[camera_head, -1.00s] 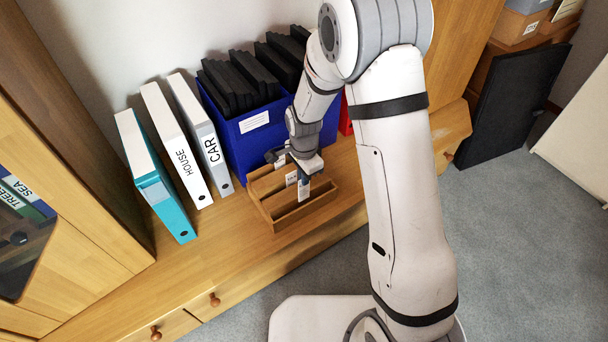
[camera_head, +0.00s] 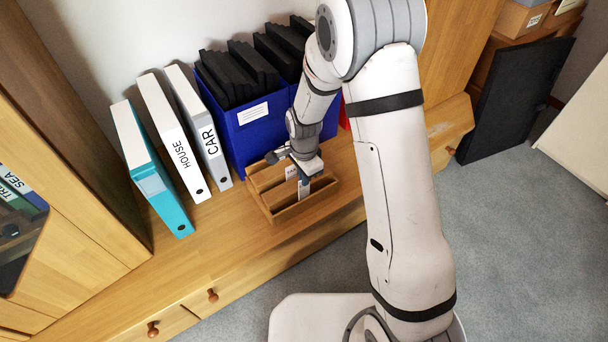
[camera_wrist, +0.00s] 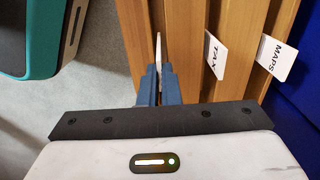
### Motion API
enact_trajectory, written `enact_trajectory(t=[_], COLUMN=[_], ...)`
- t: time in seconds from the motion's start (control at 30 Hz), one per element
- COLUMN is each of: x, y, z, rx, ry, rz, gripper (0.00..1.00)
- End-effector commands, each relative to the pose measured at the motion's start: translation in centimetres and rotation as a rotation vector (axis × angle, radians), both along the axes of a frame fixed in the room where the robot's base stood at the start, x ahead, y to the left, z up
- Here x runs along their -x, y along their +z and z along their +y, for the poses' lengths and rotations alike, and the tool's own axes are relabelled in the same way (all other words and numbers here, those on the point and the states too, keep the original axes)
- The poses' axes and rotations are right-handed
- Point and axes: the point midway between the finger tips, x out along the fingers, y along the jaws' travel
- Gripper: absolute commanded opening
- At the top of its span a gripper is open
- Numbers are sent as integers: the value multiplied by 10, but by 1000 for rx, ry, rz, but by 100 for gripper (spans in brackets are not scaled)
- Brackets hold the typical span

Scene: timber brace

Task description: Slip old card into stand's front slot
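The wooden stand (camera_head: 277,214) sits on the cabinet top with its slots side by side. My gripper (camera_head: 304,188) is low over its front part, fingers pointing down. In the wrist view the blue fingers (camera_wrist: 159,80) are closed on a thin white card (camera_wrist: 158,48), seen edge-on, so its label does not show. The card is in line with the front slot, and its lower end seems to be down in it; how deep I cannot tell. A TAX card (camera_wrist: 214,55) stands in the slot behind, and a MAPS card (camera_wrist: 273,57) in the rear one.
A blue box (camera_head: 240,150) of black files stands close behind the stand. HOUSE (camera_head: 178,140), CAR (camera_head: 205,130) and teal (camera_head: 150,170) binders stand to the left. The cabinet top in front of the stand is clear.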

Motion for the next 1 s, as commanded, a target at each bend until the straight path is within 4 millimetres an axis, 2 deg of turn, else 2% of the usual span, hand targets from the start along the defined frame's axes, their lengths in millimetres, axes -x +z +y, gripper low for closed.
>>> enact_trajectory(t=[0.43, 0.77, 1.0], x=[0, 0, 0], y=[-20, -21, -21], z=[0, 0, 0], rx=[0, 0, 0], ry=[0, 0, 0], rz=[0, 0, 0], gripper=[0, 0, 21])
